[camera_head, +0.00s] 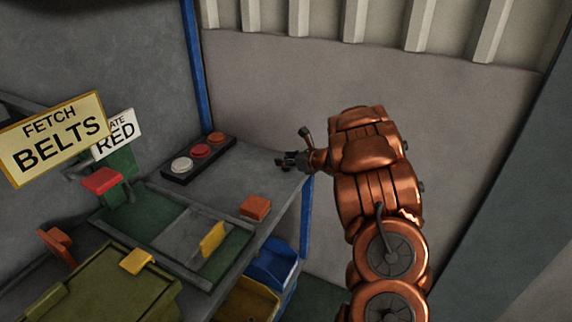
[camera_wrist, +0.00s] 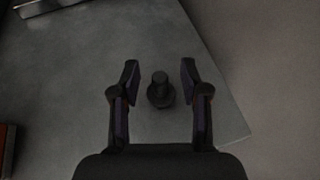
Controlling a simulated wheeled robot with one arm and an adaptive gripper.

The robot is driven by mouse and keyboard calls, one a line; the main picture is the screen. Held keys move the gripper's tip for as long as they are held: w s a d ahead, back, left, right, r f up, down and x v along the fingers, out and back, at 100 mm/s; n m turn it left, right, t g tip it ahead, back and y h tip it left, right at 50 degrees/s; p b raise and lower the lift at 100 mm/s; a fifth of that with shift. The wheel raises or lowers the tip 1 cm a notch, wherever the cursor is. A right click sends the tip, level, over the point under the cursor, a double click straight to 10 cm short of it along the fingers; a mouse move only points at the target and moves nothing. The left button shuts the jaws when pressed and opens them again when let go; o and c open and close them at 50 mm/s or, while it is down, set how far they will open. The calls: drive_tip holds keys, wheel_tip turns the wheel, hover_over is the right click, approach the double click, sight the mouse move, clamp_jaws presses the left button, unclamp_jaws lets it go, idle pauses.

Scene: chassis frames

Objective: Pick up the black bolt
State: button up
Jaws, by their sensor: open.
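The black bolt (camera_wrist: 160,90) stands on the grey bench top (camera_wrist: 75,85) in the wrist view, close to the bench's corner. It looks upright, with a wider base and a narrower top. My gripper (camera_wrist: 160,75) is open, with one finger on each side of the bolt and a gap on both sides. In the head view my gripper (camera_head: 290,160) is over the far right end of the bench. I cannot clearly tell the bolt from the dark fingers there.
A black panel with several round buttons (camera_head: 198,156) lies left of my gripper. An orange block (camera_head: 255,207) sits nearer on the bench. A blue post (camera_head: 305,215) stands at the bench's right edge. Blue (camera_head: 271,263) and yellow (camera_head: 248,302) bins are below. The wall (camera_head: 260,100) is behind.

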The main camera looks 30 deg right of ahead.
clamp_jaws()
idle(0.3)
drive_tip(key=shift+r, duration=0.15)
idle(0.3)
